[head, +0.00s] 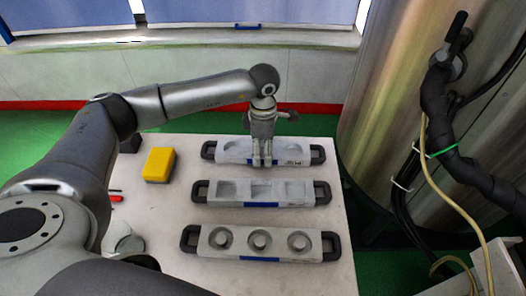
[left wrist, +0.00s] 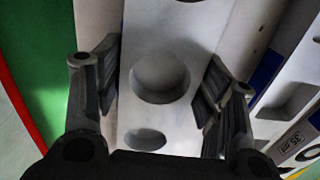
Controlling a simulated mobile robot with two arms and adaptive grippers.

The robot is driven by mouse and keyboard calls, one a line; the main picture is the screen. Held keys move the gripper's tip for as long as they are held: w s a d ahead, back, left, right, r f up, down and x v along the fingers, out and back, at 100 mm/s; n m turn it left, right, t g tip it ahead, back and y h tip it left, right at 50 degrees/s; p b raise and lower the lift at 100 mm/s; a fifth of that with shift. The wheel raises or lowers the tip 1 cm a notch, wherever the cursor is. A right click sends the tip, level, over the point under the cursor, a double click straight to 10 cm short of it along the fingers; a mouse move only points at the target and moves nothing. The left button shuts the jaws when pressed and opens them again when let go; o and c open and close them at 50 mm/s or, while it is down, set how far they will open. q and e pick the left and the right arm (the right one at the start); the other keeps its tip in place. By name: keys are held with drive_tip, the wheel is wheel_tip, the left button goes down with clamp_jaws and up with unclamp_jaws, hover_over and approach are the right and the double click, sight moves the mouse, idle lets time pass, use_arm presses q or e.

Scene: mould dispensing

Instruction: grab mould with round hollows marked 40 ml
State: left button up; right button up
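The far mould (head: 232,152) is a pale block with dark end handles, lying at the back of the white table. The wrist view shows round hollows in this mould (left wrist: 185,45). A small label is on its front right, too small to read surely. My left gripper (head: 262,163) points down at its middle and hides part of it. In the left wrist view the gripper (left wrist: 160,105) is open, with one finger on each side of the mould; I cannot tell whether they touch it. My right gripper is not in view.
A middle mould (head: 260,191) has angular hollows; its label (left wrist: 291,141) seems to read 35 ml. A front mould (head: 260,254) has ring-shaped hollows. A yellow block (head: 159,165) lies left on the white table (head: 165,215). A large metal cylinder (head: 390,110) stands right of the table.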

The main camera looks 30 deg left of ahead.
use_arm(q)
drive_tip(key=c, duration=0.9)
drive_tip(key=shift+w+r, duration=0.1)
drive_tip(key=shift+c, duration=0.7)
